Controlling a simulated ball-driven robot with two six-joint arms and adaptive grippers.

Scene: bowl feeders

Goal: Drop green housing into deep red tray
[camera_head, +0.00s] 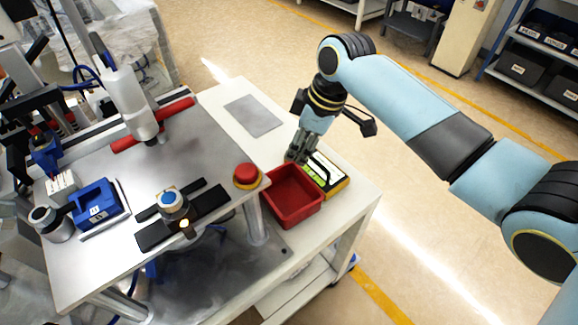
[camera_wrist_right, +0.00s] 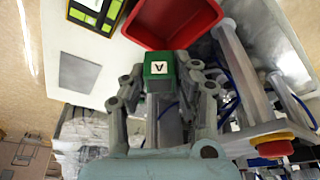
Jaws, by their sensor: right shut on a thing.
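The deep red tray (camera_head: 296,215) stands on the white cart, just below the gripper in the picture. The tray also shows at the top of the wrist view (camera_wrist_right: 176,44), close to the housing, which appears outside its inner floor. My left gripper is not in view.
A red button (camera_head: 247,174) sits at the grey table's corner, left of the tray. A grey plate (camera_head: 253,115) lies on the cart behind. Blue and black fixtures stand on the grey table.

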